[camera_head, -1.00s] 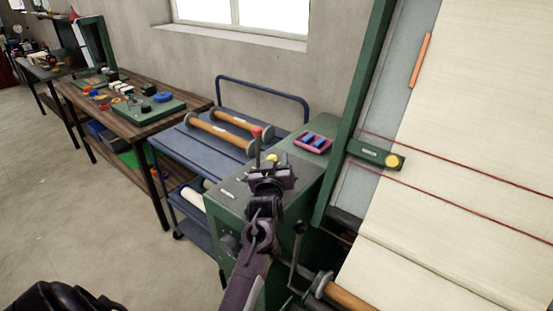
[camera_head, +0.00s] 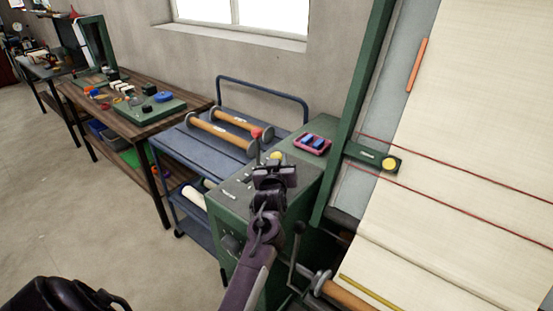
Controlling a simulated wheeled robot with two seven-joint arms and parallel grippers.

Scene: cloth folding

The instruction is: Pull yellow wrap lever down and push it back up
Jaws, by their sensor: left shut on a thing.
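The yellow lever's round knob (camera_head: 277,156) shows on top of the green control cabinet (camera_head: 238,205), just beyond my left gripper. My left gripper (camera_head: 274,172) is over the cabinet top and shut on the yellow lever; its jaws hide the lever's stem and the exact contact. A lever with a red knob (camera_head: 256,133) stands upright close to the left of my gripper.
A pink tray with blue pieces (camera_head: 312,143) sits at the cabinet's back. The loom's cloth (camera_head: 455,190) and a green bracket with a yellow button (camera_head: 390,164) are right. A blue cart (camera_head: 188,143) with wooden rollers and a wooden workbench (camera_head: 150,121) are left.

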